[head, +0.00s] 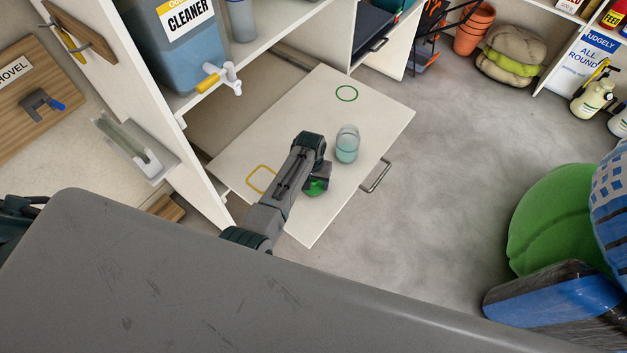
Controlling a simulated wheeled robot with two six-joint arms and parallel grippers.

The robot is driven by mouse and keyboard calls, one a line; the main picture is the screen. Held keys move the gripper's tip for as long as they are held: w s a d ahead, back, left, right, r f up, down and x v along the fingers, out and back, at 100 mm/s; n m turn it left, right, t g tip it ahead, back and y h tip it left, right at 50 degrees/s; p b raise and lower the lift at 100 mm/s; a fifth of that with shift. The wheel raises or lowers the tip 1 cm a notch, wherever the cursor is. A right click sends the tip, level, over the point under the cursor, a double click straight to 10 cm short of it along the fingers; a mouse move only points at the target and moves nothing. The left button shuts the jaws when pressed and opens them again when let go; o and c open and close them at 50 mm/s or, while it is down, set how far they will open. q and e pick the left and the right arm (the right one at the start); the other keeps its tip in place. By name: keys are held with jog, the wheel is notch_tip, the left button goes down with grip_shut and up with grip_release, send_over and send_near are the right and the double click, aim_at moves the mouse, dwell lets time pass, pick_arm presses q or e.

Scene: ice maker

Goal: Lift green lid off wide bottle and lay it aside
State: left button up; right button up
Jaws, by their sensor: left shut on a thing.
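A wide clear bottle (347,145) with pale blue-green contents stands upright on the white board (385,112). I see no lid on its top. My left gripper (318,188) is just left of and nearer than the bottle, over the board. It is shut on the green lid (316,187), which shows only in part beneath the gripper. Whether the lid touches the board cannot be told. My right gripper is not in view.
A green ring (346,93) and a yellow rounded square outline (261,179) are marked on the board. A metal handle (376,176) sticks out at its right edge. A blue cleaner tank (185,45) with a tap stands on the shelf above. Grey floor lies open to the right.

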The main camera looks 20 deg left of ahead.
pick_arm(q)
jog(key=shift+f, duration=0.3)
jog(key=o, duration=1.2)
jog(key=shift+c, duration=0.2)
jog(key=r, duration=0.7)
jog(key=r+b, duration=0.1)
jog(key=r, duration=0.3)
jog(key=shift+a, duration=0.25)
jog(key=shift+f, duration=0.1)
